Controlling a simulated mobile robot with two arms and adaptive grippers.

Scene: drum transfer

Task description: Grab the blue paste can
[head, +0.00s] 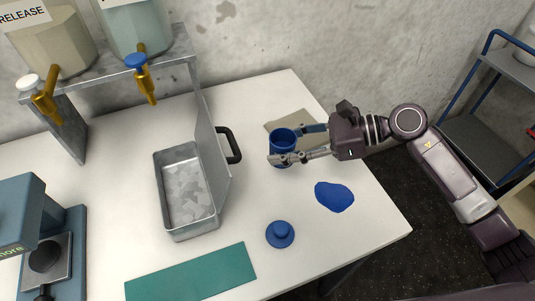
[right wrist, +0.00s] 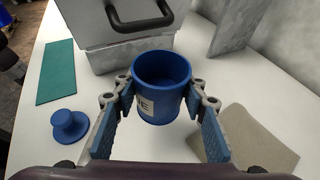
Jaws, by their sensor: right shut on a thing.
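The blue paste can (head: 281,138) is an open-topped blue cylinder at the right part of the white table. It stands upright between the fingers of my right gripper (head: 290,146), which is shut on its sides. In the right wrist view the can (right wrist: 162,75) shows a pale label with partly hidden lettering, and its inside looks blue. I cannot tell whether its base touches the table. My left gripper is not in view.
A blue knobbed lid (head: 280,233) and a flat blue patch (head: 334,196) lie nearer the front. A beige mat (head: 289,119) lies behind the can. A metal bin (head: 186,225) with a raised lid stands left; a teal mat (head: 195,278) lies in front.

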